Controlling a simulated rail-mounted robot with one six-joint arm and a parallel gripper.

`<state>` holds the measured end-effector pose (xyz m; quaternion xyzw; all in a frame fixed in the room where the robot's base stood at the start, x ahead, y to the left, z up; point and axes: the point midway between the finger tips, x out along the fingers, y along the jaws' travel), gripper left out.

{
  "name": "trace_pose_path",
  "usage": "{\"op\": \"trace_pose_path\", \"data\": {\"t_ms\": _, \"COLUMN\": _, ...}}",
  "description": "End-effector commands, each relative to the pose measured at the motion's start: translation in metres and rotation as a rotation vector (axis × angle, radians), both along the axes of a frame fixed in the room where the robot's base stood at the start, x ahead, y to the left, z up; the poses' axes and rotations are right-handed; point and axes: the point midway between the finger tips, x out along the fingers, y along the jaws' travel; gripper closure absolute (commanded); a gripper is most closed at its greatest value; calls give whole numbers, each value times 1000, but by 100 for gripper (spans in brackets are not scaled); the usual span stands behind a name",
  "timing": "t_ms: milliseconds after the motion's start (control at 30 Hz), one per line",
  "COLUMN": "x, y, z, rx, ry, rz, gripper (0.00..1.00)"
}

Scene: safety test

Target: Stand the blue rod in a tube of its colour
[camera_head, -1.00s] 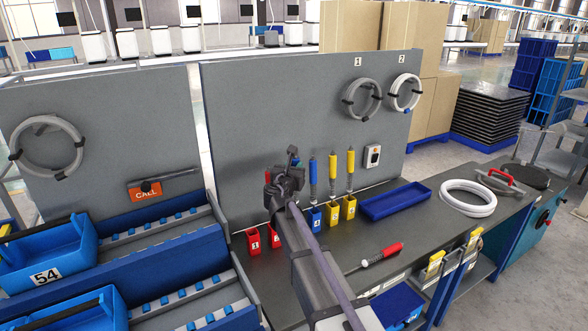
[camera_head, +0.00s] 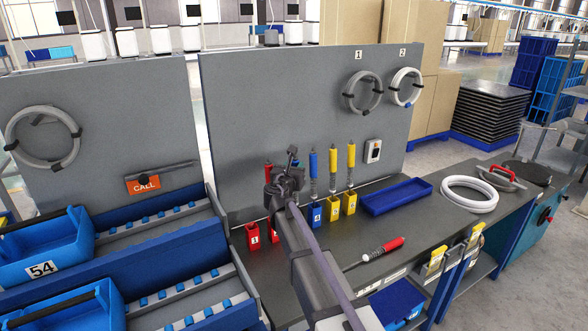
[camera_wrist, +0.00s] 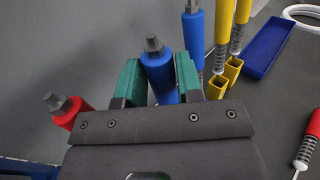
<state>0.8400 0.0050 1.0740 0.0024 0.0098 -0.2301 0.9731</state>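In the wrist view a blue rod (camera_wrist: 158,72) with a grey hex tip sits between the green fingers of my gripper (camera_wrist: 160,82). Both fingers appear to press on it; its lower end is hidden by the gripper body. In the head view my gripper (camera_head: 285,182) hides this rod, and it is above the row of tubes, left of the blue tube marked 4 (camera_head: 317,213). A second blue rod (camera_head: 313,165) stands upright at that tube; it also shows in the wrist view (camera_wrist: 193,40). Any blue tube behind my gripper is hidden.
Red tubes (camera_head: 252,233) stand left of my gripper, with a red rod (camera_wrist: 70,108) close by. Yellow tubes (camera_head: 349,201) with yellow rods (camera_head: 351,157) stand right. A blue tray (camera_head: 395,197), a white ring (camera_head: 469,195) and a red-handled tool (camera_head: 384,248) lie on the bench. A grey panel rises behind.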

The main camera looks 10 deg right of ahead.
Motion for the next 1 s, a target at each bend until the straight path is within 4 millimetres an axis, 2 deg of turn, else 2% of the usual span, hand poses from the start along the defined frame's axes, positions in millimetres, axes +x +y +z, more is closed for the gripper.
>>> {"op": "trace_pose_path", "data": {"t_ms": 33, "x": 0, "y": 0, "z": 0, "rx": 0, "ry": 0, "rz": 0, "gripper": 62}}
{"op": "trace_pose_path", "data": {"t_ms": 200, "x": 0, "y": 0, "z": 0, "rx": 0, "ry": 0, "rz": 0, "gripper": 46}}
{"op": "trace_pose_path", "data": {"t_ms": 500, "x": -5, "y": 2, "z": 0, "rx": 0, "ry": 0, "rz": 0, "gripper": 45}}
{"op": "trace_pose_path", "data": {"t_ms": 567, "x": -13, "y": 6, "z": 0, "rx": 0, "ry": 0, "rz": 1, "gripper": 45}}
{"op": "trace_pose_path", "data": {"t_ms": 833, "x": -73, "y": 35, "z": 2, "rx": 0, "ry": 0, "rz": 2, "gripper": 45}}
{"op": "trace_pose_path", "data": {"t_ms": 1000, "x": -95, "y": 47, "z": 2, "rx": 0, "ry": 0, "rz": 1, "gripper": 45}}
